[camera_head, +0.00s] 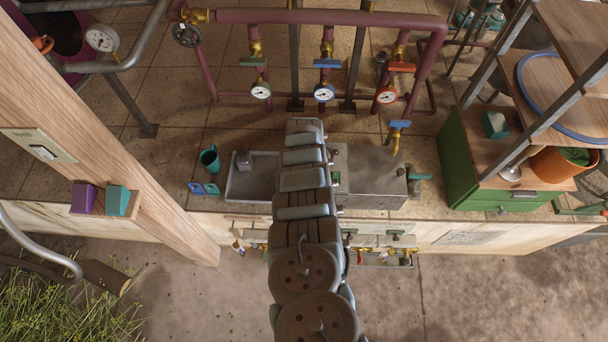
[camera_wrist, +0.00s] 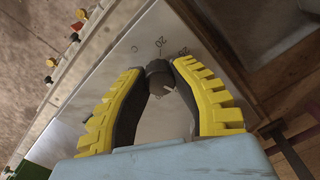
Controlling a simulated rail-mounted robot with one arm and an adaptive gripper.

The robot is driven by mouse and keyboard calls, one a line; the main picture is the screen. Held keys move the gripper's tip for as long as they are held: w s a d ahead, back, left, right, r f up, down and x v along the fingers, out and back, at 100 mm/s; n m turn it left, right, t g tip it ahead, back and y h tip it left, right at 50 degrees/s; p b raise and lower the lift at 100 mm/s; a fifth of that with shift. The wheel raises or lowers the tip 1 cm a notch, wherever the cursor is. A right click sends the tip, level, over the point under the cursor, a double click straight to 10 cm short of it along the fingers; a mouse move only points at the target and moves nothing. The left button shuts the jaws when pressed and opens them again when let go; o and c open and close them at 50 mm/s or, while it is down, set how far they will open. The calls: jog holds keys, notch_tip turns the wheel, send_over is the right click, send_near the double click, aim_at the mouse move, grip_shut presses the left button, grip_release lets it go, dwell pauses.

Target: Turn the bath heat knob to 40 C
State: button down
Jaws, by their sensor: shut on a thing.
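The bath heat knob (camera_wrist: 158,68) is a small dark knob on a pale metal panel (camera_wrist: 160,118) in the wrist view. Printed marks ring it, with "20" readable just beyond it; another number beside that is partly covered. My gripper (camera_wrist: 168,66) has yellow ribbed fingers with dark inner pads, and its tips are closed on the knob from both sides. In the head view my arm covers the gripper and the knob. The grey metal bath box (camera_head: 375,180) shows to the right of my arm.
A grey tray (camera_head: 250,178), a teal cup (camera_head: 209,158) and a blue piece (camera_head: 203,188) are left of my arm. A purple pipe with gauges (camera_head: 324,93) runs behind. A green cabinet (camera_head: 470,165) stands right, a wooden post (camera_head: 110,130) left.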

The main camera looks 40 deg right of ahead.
jog(key=m+b, duration=0.1)
jog(key=m, duration=0.1)
jog(key=shift+a+f+m+b, duration=0.1)
jog(key=shift+f+m+b, duration=0.15)
jog(key=shift+m+b, duration=0.15)
jog(key=m+b, duration=0.2)
jog(key=m, duration=0.1)
jog(key=shift+m, duration=0.3)
jog(key=m+b, duration=0.3)
jog(key=m, duration=0.2)
jog(key=shift+r, duration=0.15)
jog(key=shift+m, duration=0.4)
jog(key=c, duration=0.8)
grip_release()
jog(key=shift+r, duration=0.2)
